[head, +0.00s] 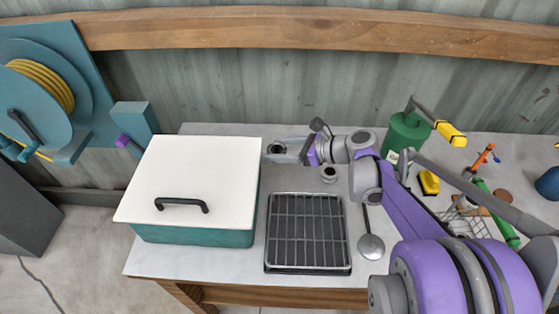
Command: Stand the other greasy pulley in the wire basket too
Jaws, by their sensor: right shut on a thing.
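My right gripper (283,152) is at the back of the bench, pointing left beside the white-lidded box. It is shut on a small dark, round thing at its tips. That may be a greasy pulley, but it is too small to be sure. A grey, pulley-like piece (329,174) stands on the bench just right of and in front of the gripper, apart from it. The wire basket (463,226) is at the right, partly hidden behind my right arm. Its contents are hard to make out. My left gripper is not in view.
A teal box with a white lid (197,177) fills the bench's left. A black grid tray (307,233) lies front centre, with a ladle (371,246) to its right. A green can (406,136), yellow block (429,183) and green bottle (501,219) crowd the right.

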